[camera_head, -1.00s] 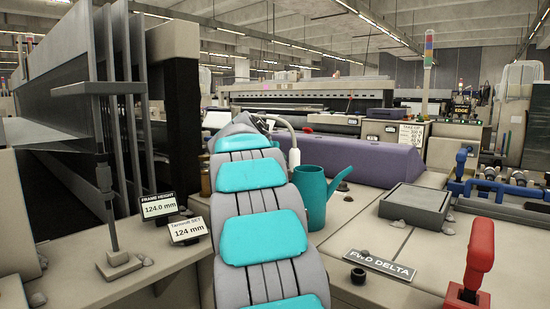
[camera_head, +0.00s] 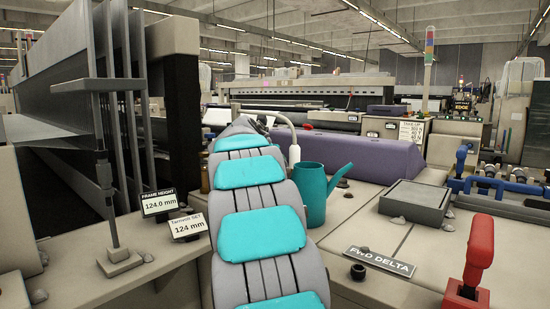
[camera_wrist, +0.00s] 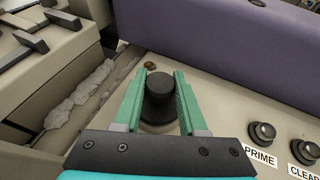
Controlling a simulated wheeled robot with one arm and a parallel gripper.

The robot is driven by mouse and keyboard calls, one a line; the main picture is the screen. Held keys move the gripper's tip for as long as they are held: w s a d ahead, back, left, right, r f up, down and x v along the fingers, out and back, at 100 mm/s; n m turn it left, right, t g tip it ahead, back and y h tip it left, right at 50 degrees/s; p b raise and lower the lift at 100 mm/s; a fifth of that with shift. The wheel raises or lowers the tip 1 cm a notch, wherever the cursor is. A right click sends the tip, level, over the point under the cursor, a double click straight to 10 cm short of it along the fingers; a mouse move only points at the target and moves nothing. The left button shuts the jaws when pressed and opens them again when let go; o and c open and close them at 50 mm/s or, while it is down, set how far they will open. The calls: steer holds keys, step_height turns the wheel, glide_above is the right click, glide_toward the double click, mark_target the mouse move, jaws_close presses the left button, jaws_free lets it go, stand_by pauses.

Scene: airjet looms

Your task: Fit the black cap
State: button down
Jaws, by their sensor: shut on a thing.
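In the wrist view, the black cap (camera_wrist: 158,86) is a dark round piece between the two green fingers of my gripper (camera_wrist: 157,92). The fingers are shut on its sides. A wider dark round part (camera_wrist: 158,117) shows just below the cap, over the beige panel. I cannot tell whether the cap is seated on it or only in front of it. In the head view, my own arm with its turquoise pads reaches away from me, and the gripper and the held cap are hidden behind it.
Two black knobs, marked PRIME (camera_wrist: 262,132) and CLEAR (camera_wrist: 304,152), stand right of the gripper. A long purple cover (camera_wrist: 230,45) runs behind. In the head view, a teal watering can (camera_head: 312,195) stands close to my arm, and a red lever (camera_head: 478,255) stands at right.

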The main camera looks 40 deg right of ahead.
steer(key=shift+f, duration=0.1)
steer(key=shift+c, duration=1.9)
jaws_free()
steer(key=v, duration=0.6)
steer(key=shift+s+a, duration=0.15)
steer(key=shift+a, duration=0.05)
steer(key=shift+s+a+r, duration=0.25)
steer(key=shift+a+r, duration=0.1)
steer(key=shift+a, duration=0.15)
